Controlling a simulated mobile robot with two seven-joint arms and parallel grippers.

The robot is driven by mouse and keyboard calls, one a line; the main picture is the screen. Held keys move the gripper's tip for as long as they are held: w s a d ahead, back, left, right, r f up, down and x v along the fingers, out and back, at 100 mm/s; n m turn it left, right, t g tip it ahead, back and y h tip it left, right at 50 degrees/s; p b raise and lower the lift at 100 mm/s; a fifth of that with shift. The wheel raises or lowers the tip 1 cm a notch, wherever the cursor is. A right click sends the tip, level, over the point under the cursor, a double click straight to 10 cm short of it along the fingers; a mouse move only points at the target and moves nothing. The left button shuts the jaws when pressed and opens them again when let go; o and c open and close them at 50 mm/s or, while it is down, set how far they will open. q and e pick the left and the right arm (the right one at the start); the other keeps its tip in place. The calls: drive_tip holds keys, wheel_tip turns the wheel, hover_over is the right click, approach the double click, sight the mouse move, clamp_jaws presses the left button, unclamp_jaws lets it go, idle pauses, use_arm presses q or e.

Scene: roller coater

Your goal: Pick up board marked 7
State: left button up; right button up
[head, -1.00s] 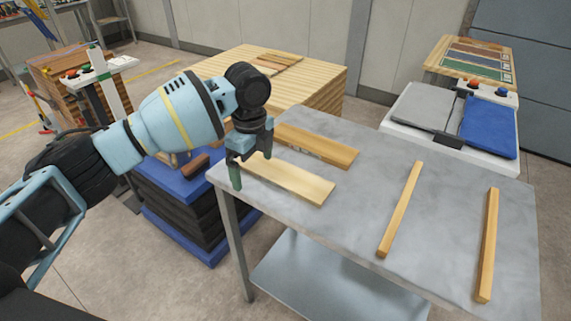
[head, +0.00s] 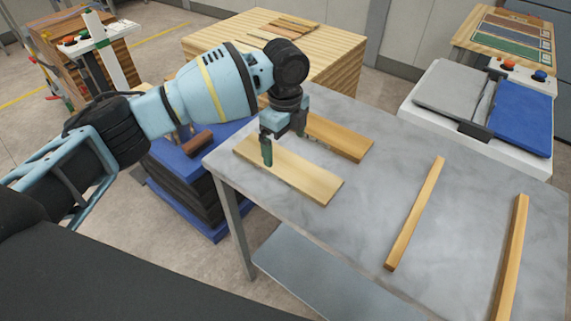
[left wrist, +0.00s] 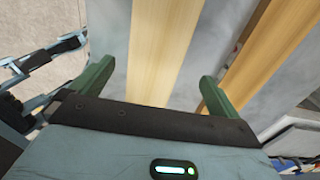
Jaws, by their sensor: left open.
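No number is readable on any board. A pale wide board (head: 305,178) lies flat near the left end of the grey table; it also shows in the left wrist view (left wrist: 160,45). A second, more golden board (head: 343,138) lies behind it, and is at the right in the left wrist view (left wrist: 268,50). My left gripper (head: 283,138) is open and empty above the pale board's left half. In the left wrist view its green fingers (left wrist: 155,88) straddle the pale board's width. I cannot tell whether they touch it. My right gripper is not in view.
Two narrow wooden strips (head: 415,215) (head: 512,255) lie on the table's (head: 460,225) right half, with bare surface between. A blue-topped stack (head: 205,160) stands left of the table. A wooden stack (head: 335,65) stands behind. A grey-and-blue machine (head: 485,100) stands behind right.

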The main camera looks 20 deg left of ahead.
sight(285, 163)
use_arm(q)
drive_tip(key=shift+s+f, duration=0.1)
drive_tip(key=shift+f, duration=0.2)
drive_tip(key=shift+s+d+f, duration=0.1)
drive_tip(key=shift+s+f, duration=0.05)
drive_tip(key=shift+f, duration=1)
drive_tip(key=shift+s+d+f, duration=0.1)
drive_tip(key=shift+s+f, duration=0.05)
drive_tip(key=shift+f, duration=1)
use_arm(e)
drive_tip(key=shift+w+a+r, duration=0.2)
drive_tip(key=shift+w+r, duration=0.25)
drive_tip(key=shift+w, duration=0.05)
use_arm(q)
drive_tip(key=shift+c, duration=0.4)
drive_tip(key=c, duration=1.1)
drive_tip(key=shift+o, duration=0.2)
drive_tip(key=shift+r, duration=0.1)
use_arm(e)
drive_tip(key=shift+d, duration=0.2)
